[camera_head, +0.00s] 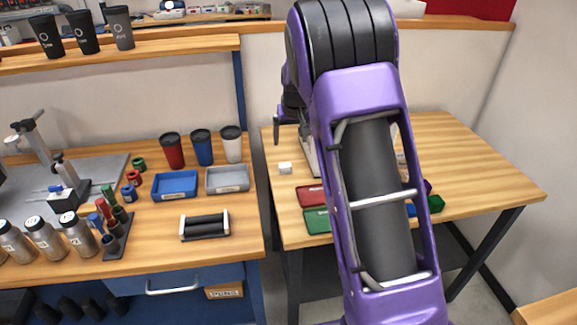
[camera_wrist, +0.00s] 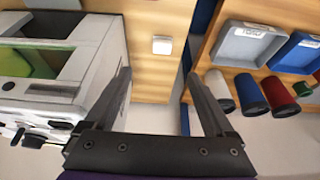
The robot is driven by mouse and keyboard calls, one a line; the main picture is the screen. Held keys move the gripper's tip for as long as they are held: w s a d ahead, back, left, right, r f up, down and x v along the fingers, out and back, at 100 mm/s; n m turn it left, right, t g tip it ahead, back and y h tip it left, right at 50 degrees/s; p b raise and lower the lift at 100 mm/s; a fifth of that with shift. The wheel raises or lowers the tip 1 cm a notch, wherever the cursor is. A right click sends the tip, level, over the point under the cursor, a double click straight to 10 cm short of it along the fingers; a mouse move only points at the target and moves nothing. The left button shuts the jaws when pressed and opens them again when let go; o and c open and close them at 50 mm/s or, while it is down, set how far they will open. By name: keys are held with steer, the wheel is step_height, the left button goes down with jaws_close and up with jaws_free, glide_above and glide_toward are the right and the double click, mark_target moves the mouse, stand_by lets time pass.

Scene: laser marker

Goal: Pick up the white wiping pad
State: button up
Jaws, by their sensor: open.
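The white wiping pad (camera_head: 285,168) is a small pale block lying on the left part of the right-hand wooden table. It also shows in the wrist view (camera_wrist: 162,46), near the top centre, on bare wood. My gripper (camera_wrist: 156,78) is open and empty in the wrist view. The pad appears beyond the fingertips, between their lines, and apart from both fingers. In the head view my purple arm covers the middle of the right table, and I cannot make out the fingers clearly there.
A white machine with a green window (camera_wrist: 38,62) stands close to the left finger in the wrist view. Red (camera_head: 311,195) and green (camera_head: 317,221) trays lie in front of the pad. A gap separates this table from the left bench, which holds cups, a blue tray (camera_head: 175,186) and a grey tray (camera_head: 228,180).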

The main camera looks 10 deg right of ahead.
glide_above(285, 164)
steer(key=s, duration=0.3)
steer(key=f, duration=0.9)
steer(key=shift+d+f, duration=0.2)
steer(key=shift+a+x, duration=0.2)
steer(key=shift+x, duration=2.4)
steer(key=shift+w+r, duration=0.1)
steer(key=shift+w, duration=0.1)
jaws_close()
step_height(285, 164, up, 10)
